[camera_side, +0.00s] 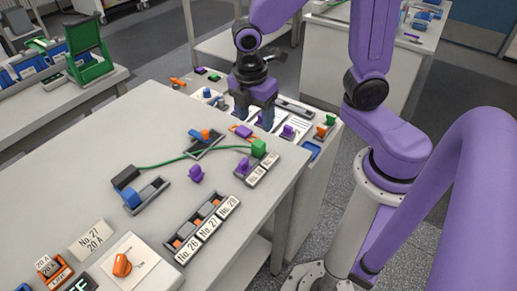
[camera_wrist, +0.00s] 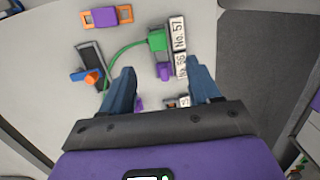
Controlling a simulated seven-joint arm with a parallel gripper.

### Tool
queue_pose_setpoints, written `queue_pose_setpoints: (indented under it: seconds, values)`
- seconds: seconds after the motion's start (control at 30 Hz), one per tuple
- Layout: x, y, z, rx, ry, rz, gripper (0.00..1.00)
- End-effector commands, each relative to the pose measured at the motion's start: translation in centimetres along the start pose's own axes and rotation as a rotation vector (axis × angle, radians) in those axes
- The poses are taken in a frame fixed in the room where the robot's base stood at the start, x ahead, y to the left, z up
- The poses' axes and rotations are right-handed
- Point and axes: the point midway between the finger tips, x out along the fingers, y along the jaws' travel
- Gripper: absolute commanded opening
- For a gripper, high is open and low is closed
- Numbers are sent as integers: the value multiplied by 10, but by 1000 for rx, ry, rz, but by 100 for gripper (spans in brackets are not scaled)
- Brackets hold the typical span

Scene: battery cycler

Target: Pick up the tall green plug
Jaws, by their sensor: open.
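The tall green plug (camera_side: 259,148) is a green block at the end of a green cable, on the far end of a dark holder with white labels (camera_side: 263,170). The green plug also shows in the wrist view (camera_wrist: 157,40), beside the labels No. 57 and No. 56. A purple plug (camera_wrist: 163,72) sits beside it on the same holder. My gripper (camera_side: 254,114) is open and empty, beyond the green plug in the side view. In the wrist view its two blue fingers (camera_wrist: 162,72) are spread, with the green plug beyond the tips.
A grey holder with blue and orange parts (camera_side: 205,143) and a purple and orange piece (camera_side: 242,131) lie nearby. A loose purple plug (camera_side: 196,174) stands on the table. A labelled rack (camera_side: 203,228) lies towards the front. The table's right edge is close to the green plug.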

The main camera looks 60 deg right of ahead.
Motion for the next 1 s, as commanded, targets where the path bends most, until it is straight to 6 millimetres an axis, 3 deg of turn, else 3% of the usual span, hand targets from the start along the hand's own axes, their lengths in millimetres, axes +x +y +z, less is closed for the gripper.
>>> queue_pose_setpoints:
  seconds: [0.2,0.57,1.0]
  values:
    - [37,-1,1,1,-3,-5,62]
    - [58,0,1,1,-1,-2,62]
    - [103,2,4,1,-1,-2,62]
